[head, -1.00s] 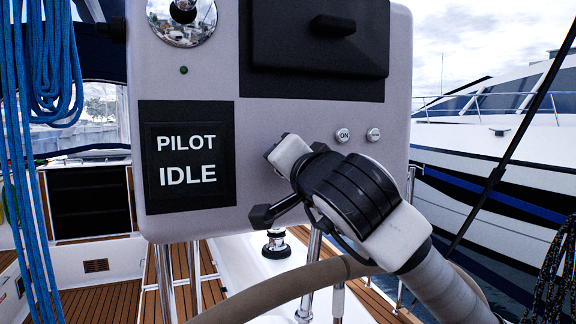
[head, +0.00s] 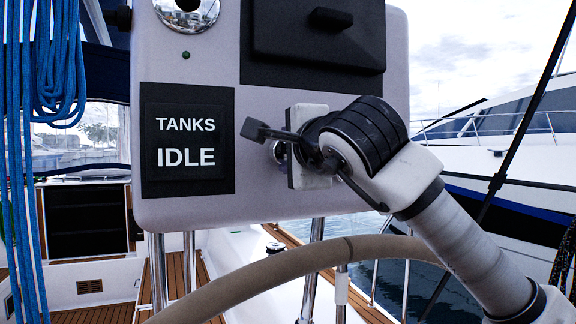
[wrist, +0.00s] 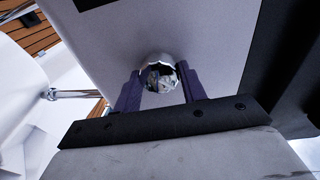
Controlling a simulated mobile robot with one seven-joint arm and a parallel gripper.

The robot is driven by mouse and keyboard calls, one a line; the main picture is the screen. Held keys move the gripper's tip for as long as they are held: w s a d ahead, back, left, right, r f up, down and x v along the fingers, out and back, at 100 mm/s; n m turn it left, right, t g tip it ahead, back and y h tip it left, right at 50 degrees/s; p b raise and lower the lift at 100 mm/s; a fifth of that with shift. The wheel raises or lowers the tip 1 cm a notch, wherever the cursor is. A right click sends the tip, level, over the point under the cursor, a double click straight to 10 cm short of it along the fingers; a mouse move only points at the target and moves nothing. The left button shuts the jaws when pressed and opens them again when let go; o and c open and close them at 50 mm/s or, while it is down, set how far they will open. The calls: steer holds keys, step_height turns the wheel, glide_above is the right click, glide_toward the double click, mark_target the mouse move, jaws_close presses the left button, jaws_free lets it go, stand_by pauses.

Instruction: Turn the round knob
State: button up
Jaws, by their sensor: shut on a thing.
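The round knob (wrist: 158,72) is shiny chrome and sits on the pale grey console panel. In the wrist view it lies between the two dark fingers of my gripper (wrist: 159,87), which is shut on it. In the head view the gripper (head: 282,146) is at the lower right of the panel face, and only a small part of the knob (head: 279,152) shows behind the fingers. The black display (head: 187,139) to its left reads "TANKS IDLE".
A tan-rimmed steering wheel (head: 270,275) arcs below the console (head: 215,212). A dark hatch box (head: 318,40) and a chrome fitting (head: 188,14) are above. Blue ropes (head: 55,70) hang at the left. A white yacht (head: 500,150) lies at the right.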

steer(key=m+y+b, duration=0.1)
steer(key=m+b, duration=0.3)
steer(key=m, duration=0.4)
steer(key=m+b, duration=0.4)
steer(key=m, duration=0.4)
steer(key=m+y+b, duration=0.1)
steer(key=m+b, duration=0.4)
steer(key=m, duration=0.4)
steer(key=shift+f+y, duration=0.25)
steer(key=shift+y, duration=0.05)
steer(key=shift+m+g, duration=0.3)
steer(key=o, duration=1)
